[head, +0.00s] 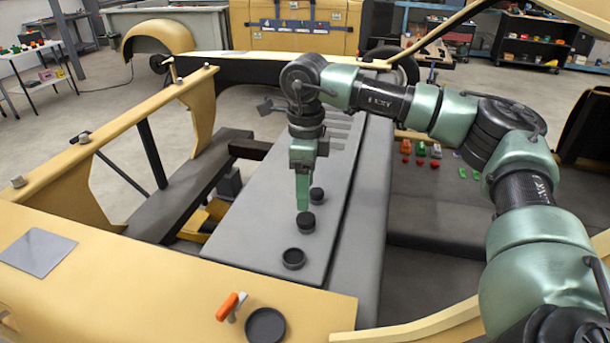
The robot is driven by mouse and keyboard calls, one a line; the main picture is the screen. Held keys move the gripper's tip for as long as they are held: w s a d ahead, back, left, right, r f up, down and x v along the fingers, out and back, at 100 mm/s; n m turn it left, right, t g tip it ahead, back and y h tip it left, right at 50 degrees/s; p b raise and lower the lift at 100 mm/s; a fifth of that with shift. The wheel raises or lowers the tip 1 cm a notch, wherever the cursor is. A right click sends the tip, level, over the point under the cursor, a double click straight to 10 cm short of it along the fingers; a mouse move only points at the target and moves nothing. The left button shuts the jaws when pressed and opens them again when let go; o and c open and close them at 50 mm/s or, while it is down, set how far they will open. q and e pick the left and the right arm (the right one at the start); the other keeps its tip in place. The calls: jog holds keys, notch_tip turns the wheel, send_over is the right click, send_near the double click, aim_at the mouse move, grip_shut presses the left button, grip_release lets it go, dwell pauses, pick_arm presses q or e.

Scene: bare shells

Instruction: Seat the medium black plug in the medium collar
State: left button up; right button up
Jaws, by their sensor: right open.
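Three round black pieces stand in a row on the grey panel. The nearest is a collar (293,259) that looks open and empty. The middle black piece (306,222) looks like a plug, perhaps sitting in a collar; I cannot tell which is the medium one. A smaller black piece (316,195) stands farther back. My right gripper (303,207) points down, its green fingers just above or at the middle piece. It is open; the fingers overlap in this view, and whether they touch the piece is unclear. My left gripper is out of view.
A black round dish (265,325) and an orange-handled tool (230,307) lie on the yellow front edge. Yellow frame rails (140,115) flank the panel on the left. Small red and green pieces (420,150) sit at the right on a dark surface.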

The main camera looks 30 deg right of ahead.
aim_at(306, 217)
jog(key=shift+s+a+r, duration=0.1)
jog(key=shift+s+r, duration=0.15)
jog(key=shift+s, duration=0.15)
jog(key=shift+w+f+p, duration=0.1)
jog(key=shift+f+p, duration=0.2)
jog(key=shift+f, duration=0.2)
notch_tip(306, 217, down, 6)
jog(key=shift+r+p, duration=0.15)
jog(key=shift+p, duration=0.85)
jog(key=shift+f, duration=0.55)
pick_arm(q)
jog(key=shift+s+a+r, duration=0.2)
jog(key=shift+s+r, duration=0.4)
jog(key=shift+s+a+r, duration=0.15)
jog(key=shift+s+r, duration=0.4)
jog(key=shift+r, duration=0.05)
pick_arm(e)
jog(key=shift+f, duration=0.1)
jog(key=c, duration=1.4)
jog(key=o, duration=1.4)
jog(key=shift+c, duration=0.2)
